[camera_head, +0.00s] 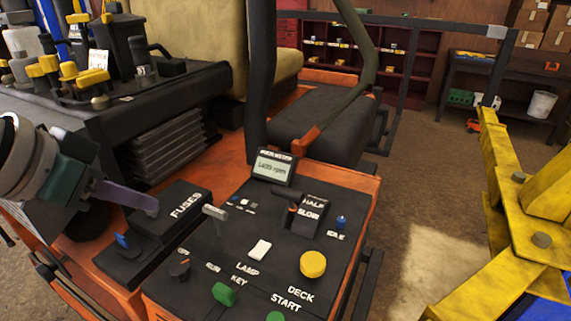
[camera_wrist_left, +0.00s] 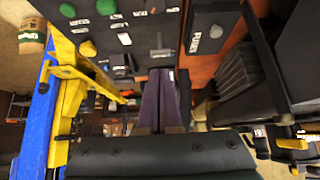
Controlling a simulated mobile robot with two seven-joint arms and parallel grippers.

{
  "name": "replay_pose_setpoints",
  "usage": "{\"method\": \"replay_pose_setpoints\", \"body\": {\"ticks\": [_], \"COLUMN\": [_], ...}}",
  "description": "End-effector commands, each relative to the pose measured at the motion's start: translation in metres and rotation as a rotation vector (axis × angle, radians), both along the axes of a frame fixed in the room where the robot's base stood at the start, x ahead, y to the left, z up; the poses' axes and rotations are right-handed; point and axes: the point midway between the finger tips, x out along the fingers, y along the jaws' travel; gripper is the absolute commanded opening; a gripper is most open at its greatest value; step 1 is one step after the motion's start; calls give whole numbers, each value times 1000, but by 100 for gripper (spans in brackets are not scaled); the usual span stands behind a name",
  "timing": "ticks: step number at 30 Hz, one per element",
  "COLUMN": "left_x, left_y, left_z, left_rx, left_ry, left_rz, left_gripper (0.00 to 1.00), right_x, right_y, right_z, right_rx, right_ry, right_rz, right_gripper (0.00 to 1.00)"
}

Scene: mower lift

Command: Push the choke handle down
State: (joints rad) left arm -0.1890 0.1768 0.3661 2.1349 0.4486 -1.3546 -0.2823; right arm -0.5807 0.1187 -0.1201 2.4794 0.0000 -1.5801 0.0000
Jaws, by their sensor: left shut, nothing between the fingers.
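The black control panel (camera_head: 185,283) sits on the orange mower body. A grey T-shaped handle (camera_head: 215,213) stands up from it, right of the fuses box; no choke label is readable, so I cannot tell for sure that it is the choke handle. It also shows in the left wrist view (camera_wrist_left: 160,52), just beyond my fingertips. My left gripper (camera_head: 152,208) has purple fingers pressed together and empty. In the head view its tips are over the fuses box (camera_head: 185,218), left of the grey handle and apart from it. My right gripper is not in view.
A black lever (camera_head: 292,196) by the slow label, a small display (camera_head: 275,167), a white lamp switch (camera_head: 260,250), a yellow deck knob (camera_head: 313,264) and a green knob (camera_head: 224,294) crowd the panel. A yellow lift frame (camera_head: 505,200) stands at the right.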

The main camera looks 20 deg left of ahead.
Motion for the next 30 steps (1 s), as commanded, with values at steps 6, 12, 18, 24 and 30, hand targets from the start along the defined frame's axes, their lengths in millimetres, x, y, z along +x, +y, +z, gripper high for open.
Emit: {"method": "replay_pose_setpoints", "body": {"ticks": [6, 12, 18, 24, 30], "left_x": [4, 23, 46, 68, 87], "left_y": [-1, -3, -5, -6, -7], "left_z": [-5, -29, -58, -82, -95], "left_rx": [-2, -5, -5, -2, -2], "left_ry": [1, 3, 4, 1, 1], "left_rz": [1, 2, 1, 1, 1], "left_gripper": [0, 0, 0, 0, 0], "right_x": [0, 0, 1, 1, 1], "right_y": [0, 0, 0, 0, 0], "right_z": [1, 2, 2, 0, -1], "right_rx": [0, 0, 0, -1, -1], "right_ry": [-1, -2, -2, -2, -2], "right_rz": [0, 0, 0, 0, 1], "right_gripper": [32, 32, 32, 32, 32]}}
